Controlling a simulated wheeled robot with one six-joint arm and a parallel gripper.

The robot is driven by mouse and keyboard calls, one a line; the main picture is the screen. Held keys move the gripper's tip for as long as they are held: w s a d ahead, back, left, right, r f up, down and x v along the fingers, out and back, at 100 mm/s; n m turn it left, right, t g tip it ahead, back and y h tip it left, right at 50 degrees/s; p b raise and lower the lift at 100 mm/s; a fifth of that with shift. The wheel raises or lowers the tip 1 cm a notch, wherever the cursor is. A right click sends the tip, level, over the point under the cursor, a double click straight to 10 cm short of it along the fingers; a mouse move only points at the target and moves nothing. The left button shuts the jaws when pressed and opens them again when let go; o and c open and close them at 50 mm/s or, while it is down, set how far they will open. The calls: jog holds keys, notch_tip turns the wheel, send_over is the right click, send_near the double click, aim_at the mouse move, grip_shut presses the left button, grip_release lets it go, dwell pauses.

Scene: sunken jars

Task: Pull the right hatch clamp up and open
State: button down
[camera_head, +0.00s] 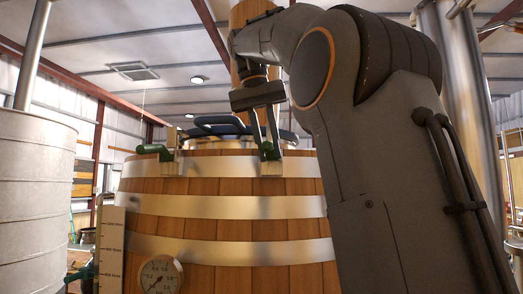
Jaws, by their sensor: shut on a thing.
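A wooden barrel-like vat (200,247) with metal bands stands in the middle, with a dark-handled hatch lid (222,127) on top. The right hatch clamp (270,151) has a green handle and sits at the vat's top edge. My gripper (268,145) reaches down from above and its fingers are shut on this clamp's green handle. The fingers partly cover the handle. The left hatch clamp (154,150) has a green handle pointing left, roughly level, with a brass-coloured block beside it. My arm hides the vat's right side.
A round pressure gauge (160,275) is on the vat's lower front. A white level scale (109,248) stands at its left. A large pale metal tank (34,200) fills the left side, and a tall steel cylinder (462,85) stands at the right behind my arm.

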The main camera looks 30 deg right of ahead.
dwell(0.3)
jog(key=c, duration=1.6)
grip_release()
jog(key=shift+f, duration=0.1)
